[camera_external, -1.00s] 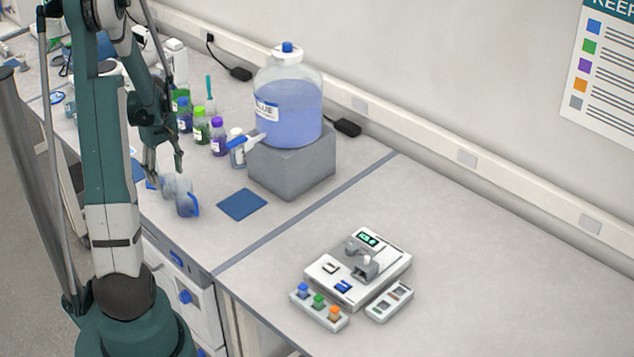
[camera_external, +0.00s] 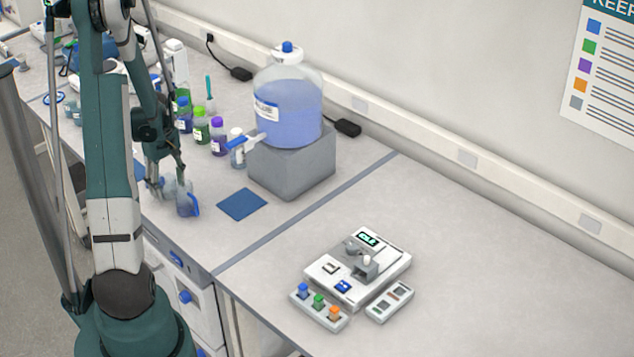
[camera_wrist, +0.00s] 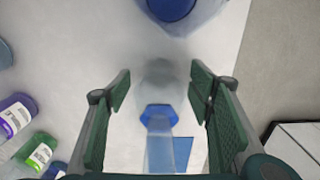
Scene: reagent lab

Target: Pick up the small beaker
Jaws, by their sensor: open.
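A faint, clear, rounded vessel, which looks like the small beaker (camera_wrist: 158,76), is between and just beyond my fingers in the wrist view; its outline is blurred. My gripper (camera_wrist: 160,90) is open, with one green finger on each side of this vessel and gaps showing. In the external view my gripper (camera_external: 170,184) is low over the bench among the clear glassware and hides part of it. A larger clear vessel with blue in it (camera_wrist: 178,12) is at the top of the wrist view; it also shows in the external view (camera_external: 188,204).
A blue hexagonal piece (camera_wrist: 158,116) with a clear stem is close below the vessel. Capped bottles, including purple (camera_external: 218,136) and green (camera_external: 201,125), stand behind. A blue mat (camera_external: 242,204) and a grey block (camera_external: 291,165) under a large jug (camera_external: 289,108) are to the right.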

